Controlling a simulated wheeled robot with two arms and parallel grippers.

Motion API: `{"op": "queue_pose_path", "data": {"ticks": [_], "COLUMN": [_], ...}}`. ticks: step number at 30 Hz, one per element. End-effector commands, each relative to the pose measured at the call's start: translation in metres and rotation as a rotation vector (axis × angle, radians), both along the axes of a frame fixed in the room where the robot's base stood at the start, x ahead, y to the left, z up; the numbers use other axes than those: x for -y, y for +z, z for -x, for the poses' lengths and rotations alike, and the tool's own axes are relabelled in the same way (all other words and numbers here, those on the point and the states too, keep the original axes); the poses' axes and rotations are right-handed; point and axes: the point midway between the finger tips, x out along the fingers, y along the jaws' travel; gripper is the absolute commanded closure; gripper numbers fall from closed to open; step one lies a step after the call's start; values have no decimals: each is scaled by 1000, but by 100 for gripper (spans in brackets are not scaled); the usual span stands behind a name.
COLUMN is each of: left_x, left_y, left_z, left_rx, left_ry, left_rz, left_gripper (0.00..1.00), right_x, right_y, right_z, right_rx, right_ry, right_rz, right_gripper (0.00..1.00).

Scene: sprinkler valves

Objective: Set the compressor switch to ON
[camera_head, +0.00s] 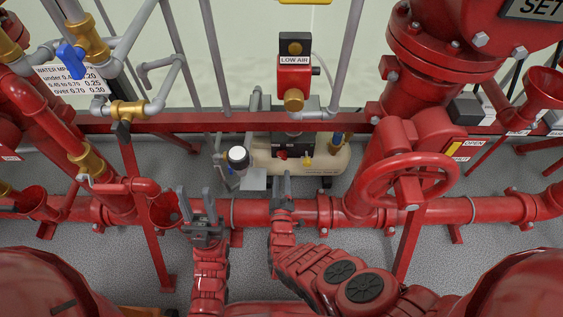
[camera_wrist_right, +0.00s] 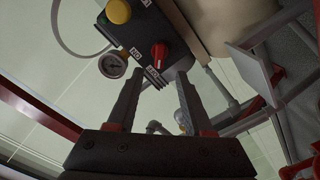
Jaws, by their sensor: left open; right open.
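The compressor (camera_head: 260,160) is a beige tank with a dark control box, standing behind the red pipe. Its red switch (camera_head: 282,154) shows small in the head view. In the head view my right gripper (camera_head: 281,190) is in front of the compressor. My left gripper (camera_head: 196,200) is open and empty, further left.
A yellow knob (camera_wrist_right: 118,11) and a round gauge (camera_wrist_right: 112,65) sit near the switch. A red horizontal pipe (camera_head: 250,212) and a red frame rail (camera_head: 220,122) run across. A red handwheel (camera_head: 410,180) stands right of my right gripper.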

Motion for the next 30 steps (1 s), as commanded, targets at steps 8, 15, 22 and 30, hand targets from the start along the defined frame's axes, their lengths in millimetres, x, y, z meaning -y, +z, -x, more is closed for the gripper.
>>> {"op": "queue_pose_path", "data": {"ticks": [8,15,22,30], "left_x": [0,-1,-1,-1], "left_y": [-34,-43,-43,-43], "left_z": [2,5,5,5], "left_rx": [11,29,32,30], "left_ry": [1,4,5,4], "left_rz": [-14,-38,-40,-40], "left_gripper": [57,57,57,57], "right_x": [-1,-1,0,0], "right_y": [-2,-1,1,1], "right_z": [-60,-82,-85,-84], "right_rx": [8,1,1,1], "right_ry": [0,0,0,0], "right_rz": [-3,-1,0,0], "right_gripper": [49,49,49,85]}}
